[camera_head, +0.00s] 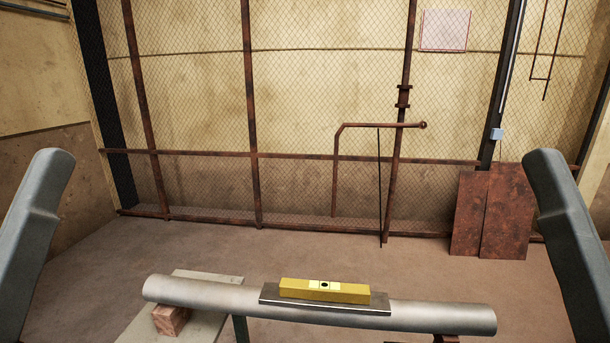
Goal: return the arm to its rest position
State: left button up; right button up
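My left arm (38,225) comes up along the left edge of the head view, and my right arm (568,225) along the right edge. Only grey arm links show; neither gripper is in view. Both arms are well apart from the pipe. A grey pipe (215,295) lies across the bottom of the view. A yellow spirit level (350,292) sits on a flat metal plate (330,304) on top of the pipe.
A wooden block (171,319) supports the pipe's left end on a pale board (205,279). Rusty metal sheets (508,212) lean at the back right, before a wire-mesh fence (200,100) with rusty pipes (380,126). The floor (200,240) between is clear.

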notch_tip(320, 180, up, 30)
jog(key=p, duration=2.6)
jog(key=shift+f+p, duration=0.15)
jog(key=shift+p, duration=0.15)
jog(key=shift+f, duration=0.1)
notch_tip(320, 180, down, 61)
jog(key=b, duration=6)
jog(key=shift+r+b, duration=0.2)
jog(key=shift+b, duration=0.2)
